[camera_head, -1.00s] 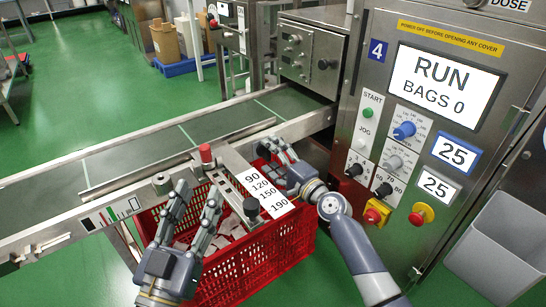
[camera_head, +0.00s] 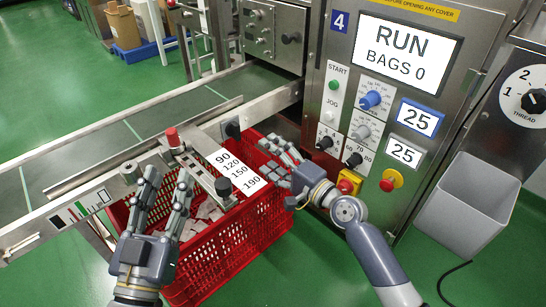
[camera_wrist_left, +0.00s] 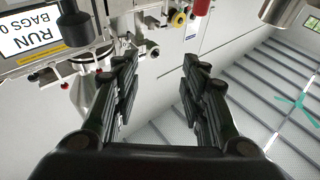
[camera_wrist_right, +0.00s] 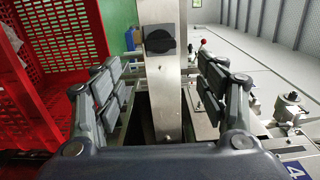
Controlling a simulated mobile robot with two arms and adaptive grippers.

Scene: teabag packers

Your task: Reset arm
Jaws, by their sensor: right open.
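My left gripper (camera_head: 168,178) is open and empty, fingers pointing up the picture, in front of the left part of the red crate (camera_head: 245,235) in the head view. Its spread fingers also show in the left wrist view (camera_wrist_left: 160,75), with nothing between them. My right gripper (camera_head: 272,158) is open beside the number scale (camera_head: 242,170), over the crate's right end. In the right wrist view (camera_wrist_right: 165,85) its fingers are apart, with a metal bar and dark knob (camera_wrist_right: 160,41) seen between them; I cannot tell the distance.
The conveyor (camera_head: 150,130) runs across behind the crate. The packing machine's panel (camera_head: 375,120), showing RUN and BAGS 0, stands behind my right arm. A grey bin (camera_head: 465,205) is at the right. White packets lie inside the crate. Green floor is open in front.

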